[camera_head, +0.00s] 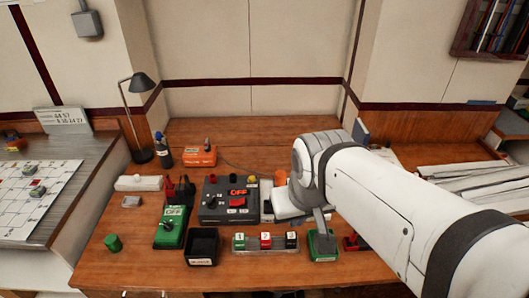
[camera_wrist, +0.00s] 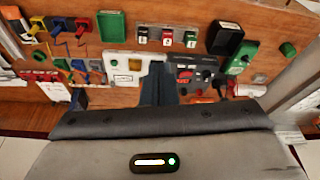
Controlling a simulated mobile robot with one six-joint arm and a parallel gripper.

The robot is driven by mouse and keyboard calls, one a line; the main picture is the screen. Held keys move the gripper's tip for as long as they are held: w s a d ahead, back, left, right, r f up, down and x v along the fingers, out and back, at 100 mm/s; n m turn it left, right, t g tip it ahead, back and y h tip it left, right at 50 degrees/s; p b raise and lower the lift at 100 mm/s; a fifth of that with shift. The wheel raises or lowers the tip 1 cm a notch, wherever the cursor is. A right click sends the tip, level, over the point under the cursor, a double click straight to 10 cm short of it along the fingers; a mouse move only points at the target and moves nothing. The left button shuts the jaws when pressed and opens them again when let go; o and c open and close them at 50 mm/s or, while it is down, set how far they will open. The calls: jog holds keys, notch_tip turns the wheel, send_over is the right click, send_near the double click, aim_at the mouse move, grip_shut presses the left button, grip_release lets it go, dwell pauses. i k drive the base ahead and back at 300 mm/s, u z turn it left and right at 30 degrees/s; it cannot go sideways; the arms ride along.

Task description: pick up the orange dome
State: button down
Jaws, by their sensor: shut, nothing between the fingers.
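A small orange rounded piece (camera_head: 280,177), which looks like the orange dome, stands behind the right end of the dark control box, just left of my arm. Its lower part and base are hard to make out. I cannot pick it out in the wrist view. My gripper (camera_head: 320,236) is right of and nearer than it, fingers pointing down by the green-framed box.
The dark control box (camera_head: 212,207) with a red OFF switch stands mid-table. A numbered button row (camera_head: 265,249), black bin (camera_head: 201,247), green OFF box (camera_head: 170,228) and green-framed box (camera_head: 323,252) line the front. An orange case (camera_head: 200,156) sits behind.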

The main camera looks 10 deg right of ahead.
aim_at(280, 174)
jog(key=z, duration=0.45)
jog(key=k, duration=1.2)
jog(key=u, duration=0.25)
jog(key=i, duration=1.7)
jog(key=z, duration=0.2)
